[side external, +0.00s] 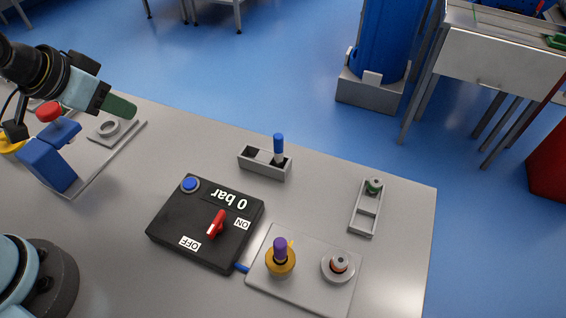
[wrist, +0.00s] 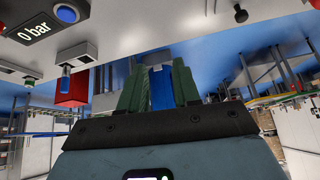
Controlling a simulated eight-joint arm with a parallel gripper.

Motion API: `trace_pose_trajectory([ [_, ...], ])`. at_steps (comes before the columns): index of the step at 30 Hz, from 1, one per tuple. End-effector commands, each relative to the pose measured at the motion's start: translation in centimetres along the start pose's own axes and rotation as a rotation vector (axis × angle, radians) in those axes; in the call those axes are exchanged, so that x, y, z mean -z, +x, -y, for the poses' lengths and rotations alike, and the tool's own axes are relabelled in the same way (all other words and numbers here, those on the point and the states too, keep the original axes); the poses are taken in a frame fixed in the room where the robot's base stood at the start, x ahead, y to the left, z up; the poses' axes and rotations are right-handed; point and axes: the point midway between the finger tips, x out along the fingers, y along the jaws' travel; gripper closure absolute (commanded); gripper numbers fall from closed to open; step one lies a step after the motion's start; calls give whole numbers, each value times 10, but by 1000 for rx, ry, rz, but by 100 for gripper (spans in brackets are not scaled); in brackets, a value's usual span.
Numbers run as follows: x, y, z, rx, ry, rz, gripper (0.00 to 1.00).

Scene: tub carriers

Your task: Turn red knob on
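The red knob (side external: 216,224) sits on a black control box (side external: 178,232) on the table in the side external view. White OFF and ON labels flank it, and its bar lies slantwise between them; I cannot tell which one it points to. The box's display (side external: 230,199) reads "0 bar" and also shows in the wrist view (wrist: 35,30). My gripper (side external: 122,107), with green fingers, is at the upper left, above the table and well away from the knob. In the wrist view its fingers (wrist: 160,78) are apart with nothing held between them.
A blue button (side external: 190,184) is on the box's corner. A grey holder (side external: 252,168) with a blue-topped piece stands behind it. A plate (side external: 310,291) with two fittings is to the right, and a small rack (side external: 366,216) beyond. A blue stand (side external: 48,165) is below my gripper.

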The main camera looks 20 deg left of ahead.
Motion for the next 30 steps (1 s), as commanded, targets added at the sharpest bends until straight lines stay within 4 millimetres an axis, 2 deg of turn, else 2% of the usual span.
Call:
trace_pose_trajectory([
  [1,4,-1,-15,-30,81,30,60],
  [8,9,-13,-107,-208,634,221,25],
  [12,-1,-25,-161,-312,975,322,24],
  [15,-10,-34,-191,-371,1172,378,24],
  [18,-19,-41,-210,-413,1312,416,24],
  [21,-24,-44,-220,-435,1388,437,24],
  [26,-29,-42,-224,-444,1416,446,24],
  [30,-36,-30,-224,-443,1413,444,24],
])
